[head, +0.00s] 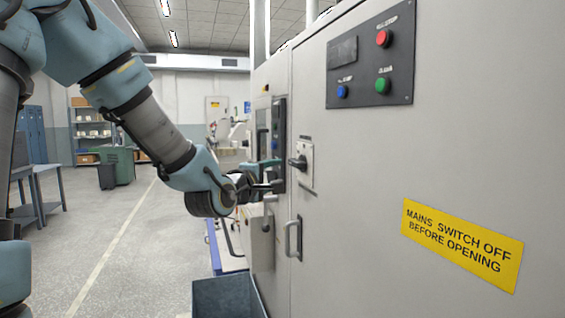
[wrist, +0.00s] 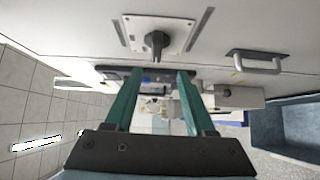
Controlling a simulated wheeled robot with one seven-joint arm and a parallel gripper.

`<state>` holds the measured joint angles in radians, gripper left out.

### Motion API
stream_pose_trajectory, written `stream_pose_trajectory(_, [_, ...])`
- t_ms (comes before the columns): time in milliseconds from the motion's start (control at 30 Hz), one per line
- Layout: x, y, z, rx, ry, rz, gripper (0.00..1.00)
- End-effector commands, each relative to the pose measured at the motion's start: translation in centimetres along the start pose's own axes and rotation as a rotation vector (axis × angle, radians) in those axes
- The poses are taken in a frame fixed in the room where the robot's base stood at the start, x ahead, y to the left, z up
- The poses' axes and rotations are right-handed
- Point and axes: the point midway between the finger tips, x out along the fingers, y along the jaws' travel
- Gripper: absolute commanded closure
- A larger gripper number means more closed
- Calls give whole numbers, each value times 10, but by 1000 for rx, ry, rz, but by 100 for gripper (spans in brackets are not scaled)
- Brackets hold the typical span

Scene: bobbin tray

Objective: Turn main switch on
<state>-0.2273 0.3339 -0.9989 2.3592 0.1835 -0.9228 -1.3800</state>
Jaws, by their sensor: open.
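The main switch (head: 300,162) is a dark rotary handle on a pale square plate on the grey cabinet front. In the wrist view the switch handle (wrist: 156,44) sticks out from its plate, just beyond and between the fingertips. My gripper (head: 268,176) is beside the switch, to its left in the head view, apart from it. In the wrist view my gripper (wrist: 159,74) shows two green fingers spread open with nothing held between them. The on and off marks of the switch are too small to read.
A dark panel (head: 370,60) with red, green and blue buttons is above right. A cabinet handle (head: 293,238) is below the switch. A yellow warning sign (head: 463,244) is at right. A blue-grey bin (head: 228,297) stands below.

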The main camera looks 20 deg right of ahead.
Motion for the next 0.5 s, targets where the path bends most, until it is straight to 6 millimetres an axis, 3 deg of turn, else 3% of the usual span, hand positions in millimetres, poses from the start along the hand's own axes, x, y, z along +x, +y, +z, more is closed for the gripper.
stream_pose_trajectory(167, [14, 7, 4, -24, -8, 22, 45])
stream_pose_trajectory(500, [74, 9, 4, -24, -7, 18, 45])
